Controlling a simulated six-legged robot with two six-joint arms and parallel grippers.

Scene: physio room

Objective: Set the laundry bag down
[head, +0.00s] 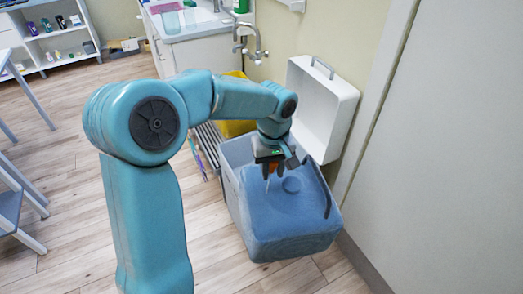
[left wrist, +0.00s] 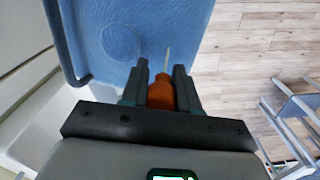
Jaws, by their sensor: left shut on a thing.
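My left gripper (head: 271,168) is shut on an orange-handled tool (left wrist: 161,95) with a thin metal shaft, which looks like a screwdriver. The shaft points down toward the large blue box-shaped container (head: 292,240). The left wrist view shows the container's blue surface (left wrist: 115,18) with a faint round mark, beyond the fingers. A dark curved handle (head: 327,200) is at its right side in the head view. I cannot tell whether the shaft touches the blue surface. Nothing is clearly recognisable as a laundry bag. My right gripper is not in view.
A white lid-like panel (head: 322,112) with a handle stands upright behind the container. A yellow bin (head: 236,128) and a white sink unit (head: 205,50) are behind. A pale wall and door (head: 450,150) close the right side. Wooden floor (head: 65,160) is open at left.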

